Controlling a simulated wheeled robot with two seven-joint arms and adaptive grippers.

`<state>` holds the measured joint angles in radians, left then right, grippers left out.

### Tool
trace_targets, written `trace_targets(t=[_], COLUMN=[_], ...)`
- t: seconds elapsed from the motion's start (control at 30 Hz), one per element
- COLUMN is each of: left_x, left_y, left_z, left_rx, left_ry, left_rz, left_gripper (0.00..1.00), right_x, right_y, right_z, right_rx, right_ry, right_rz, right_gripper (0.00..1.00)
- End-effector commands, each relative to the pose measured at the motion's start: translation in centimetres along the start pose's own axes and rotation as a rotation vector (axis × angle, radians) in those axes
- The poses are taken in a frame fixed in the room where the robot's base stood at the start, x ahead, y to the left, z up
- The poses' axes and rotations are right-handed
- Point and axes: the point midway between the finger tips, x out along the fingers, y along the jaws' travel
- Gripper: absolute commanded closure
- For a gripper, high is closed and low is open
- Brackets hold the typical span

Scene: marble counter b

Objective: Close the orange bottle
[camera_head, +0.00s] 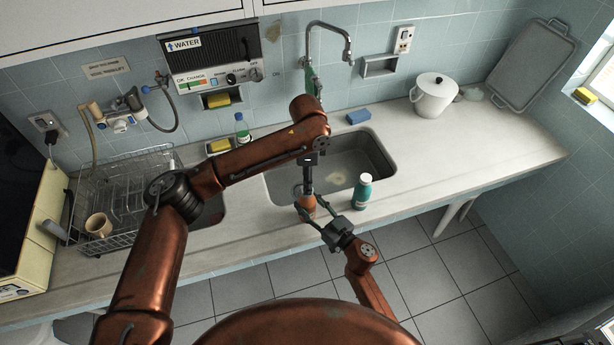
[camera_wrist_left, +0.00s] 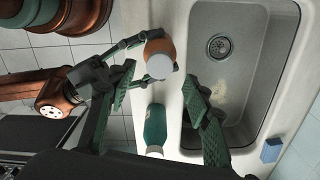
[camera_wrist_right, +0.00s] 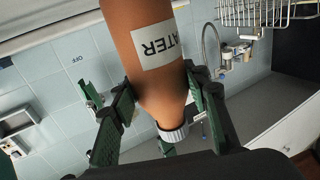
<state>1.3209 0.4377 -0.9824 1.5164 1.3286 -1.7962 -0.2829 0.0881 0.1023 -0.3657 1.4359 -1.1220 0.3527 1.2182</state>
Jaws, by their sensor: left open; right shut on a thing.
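The orange bottle (camera_head: 307,203) stands at the front counter edge, before the sink. In the right wrist view the bottle (camera_wrist_right: 150,65) has a white label and a white ridged cap (camera_wrist_right: 173,133) at its neck. The cap shows from above as a white disc in the left wrist view (camera_wrist_left: 160,67); I cannot tell how tight it sits. My right gripper (camera_head: 312,214) is shut on the bottle from the front. My left gripper (camera_head: 308,180) points down above the bottle. Its green fingers (camera_wrist_left: 165,105) are apart in the left wrist view, with nothing gripped.
A teal bottle (camera_head: 362,192) with a white cap stands close to the right of the orange bottle. The sink (camera_head: 340,165) lies behind. A dish rack (camera_head: 120,195) is at the left, a white pot (camera_head: 433,95) at the back right. The right counter (camera_head: 480,135) is clear.

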Motion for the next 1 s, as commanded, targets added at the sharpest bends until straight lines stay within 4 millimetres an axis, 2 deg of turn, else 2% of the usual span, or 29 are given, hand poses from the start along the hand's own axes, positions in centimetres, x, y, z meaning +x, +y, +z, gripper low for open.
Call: trace_targets(t=[0.3,0.5,1.0], left_x=[-2.2,-3.0,-2.9], left_y=[-0.1,0.0,0.0], left_z=[0.0,0.0,0.0], left_rx=[-0.439,-0.63,-0.671], left_ry=[0.0,0.0,-0.001], left_rz=[-0.003,0.0,0.001], left_gripper=[0.54,0.54,0.54], right_x=[0.0,0.0,0.0], right_y=[0.0,0.0,0.0], right_z=[0.0,0.0,0.0], right_rx=[0.0,0.0,0.0], right_ry=[0.0,0.0,0.0], right_rz=[0.0,0.0,0.0], right_gripper=[1.0,1.0,1.0])
